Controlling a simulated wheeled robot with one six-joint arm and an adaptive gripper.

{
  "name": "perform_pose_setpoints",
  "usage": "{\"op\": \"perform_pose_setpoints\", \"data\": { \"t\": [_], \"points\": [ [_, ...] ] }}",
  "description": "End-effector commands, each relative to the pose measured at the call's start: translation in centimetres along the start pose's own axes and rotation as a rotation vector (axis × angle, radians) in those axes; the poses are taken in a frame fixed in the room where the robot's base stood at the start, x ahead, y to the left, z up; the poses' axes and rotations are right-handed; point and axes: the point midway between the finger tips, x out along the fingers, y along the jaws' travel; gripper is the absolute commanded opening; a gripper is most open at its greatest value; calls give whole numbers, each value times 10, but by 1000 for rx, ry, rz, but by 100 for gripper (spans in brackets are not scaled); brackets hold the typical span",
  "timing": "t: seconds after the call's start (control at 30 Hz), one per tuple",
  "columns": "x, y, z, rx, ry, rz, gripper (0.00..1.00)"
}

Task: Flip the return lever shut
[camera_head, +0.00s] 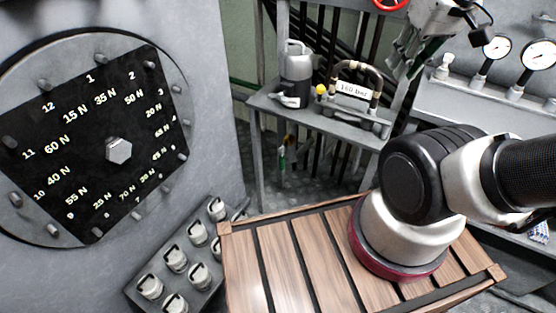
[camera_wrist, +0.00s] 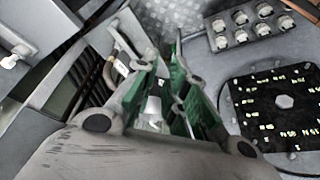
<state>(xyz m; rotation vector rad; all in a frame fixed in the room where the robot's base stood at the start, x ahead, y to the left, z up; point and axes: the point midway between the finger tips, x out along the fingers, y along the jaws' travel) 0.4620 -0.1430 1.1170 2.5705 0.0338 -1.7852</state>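My gripper (camera_head: 413,58) hangs at the top right in the head view, fingers with green pads pointing down and left. In the wrist view my gripper (camera_wrist: 165,85) is open, with a clear gap between its fingers and nothing held. A grey pump-like canister (camera_head: 297,65) with a handle stands on the shelf left of the gripper. A small yellow knob (camera_head: 320,89) is beside it, next to a hose loop with a "160 bar" label (camera_head: 354,89). The label also shows in the wrist view (camera_wrist: 121,67), left of the fingers. I cannot tell which part is the return lever.
A large round dial plate (camera_head: 60,205) is on the left wall, with a block of several switches (camera_head: 178,262) below it. Gauges (camera_head: 538,54) stand on a grey panel at the right. A red handwheel (camera_head: 391,3) is at the top. A metal shelf (camera_head: 268,103) has bars behind it.

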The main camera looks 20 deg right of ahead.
Motion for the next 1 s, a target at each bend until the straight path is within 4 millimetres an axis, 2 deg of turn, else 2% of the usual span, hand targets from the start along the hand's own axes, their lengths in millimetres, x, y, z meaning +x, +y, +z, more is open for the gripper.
{"op": "perform_pose_setpoints", "data": {
  "t": [0.27,0.57,0.77,1.0],
  "points": [
    [55,-24,-10,-111,-253,-21,0],
    [124,-48,-47,-293,-495,45,0],
    [184,-67,-72,-365,-608,140,0],
    [272,-94,-94,-405,-685,296,0]
  ]
}}
